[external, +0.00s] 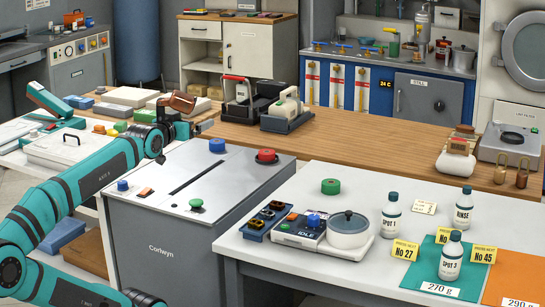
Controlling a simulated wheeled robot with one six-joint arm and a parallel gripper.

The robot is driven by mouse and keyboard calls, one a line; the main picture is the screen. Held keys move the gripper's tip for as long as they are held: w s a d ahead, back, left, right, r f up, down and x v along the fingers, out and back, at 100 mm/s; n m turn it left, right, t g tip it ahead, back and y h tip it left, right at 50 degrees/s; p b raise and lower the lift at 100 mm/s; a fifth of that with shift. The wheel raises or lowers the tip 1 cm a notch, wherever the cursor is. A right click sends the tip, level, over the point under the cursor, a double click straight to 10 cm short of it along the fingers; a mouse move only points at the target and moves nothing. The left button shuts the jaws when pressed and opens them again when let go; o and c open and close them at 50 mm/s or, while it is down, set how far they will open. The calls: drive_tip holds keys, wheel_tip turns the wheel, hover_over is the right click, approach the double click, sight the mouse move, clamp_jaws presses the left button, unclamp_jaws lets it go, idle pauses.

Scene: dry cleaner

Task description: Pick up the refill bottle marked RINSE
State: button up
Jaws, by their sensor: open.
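The bottle marked RINSE (463,212) is white with a dark teal cap. It stands upright on the white table (345,187) at the right, behind the teal mat (428,283). Similar bottles marked SPOT 1 (391,220) and SPOT 3 (450,262) stand to its left and in front of it; SPOT 3 is on the teal mat. My gripper (198,127) is at the upper left, above the grey Corlwyn cabinet, far from the bottle. It is small in the view and its jaws are open. I see nothing held between them.
Yellow number cards (404,250) stand around the bottles. A device with a round lidded pot (348,232) sits left of them. The grey cabinet (180,240) with coloured knobs lies between my arm and the table. A wooden counter (360,140) runs behind. The table's back left is mostly clear.

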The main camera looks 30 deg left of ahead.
idle(0.4)
drive_tip(key=c, duration=0.5)
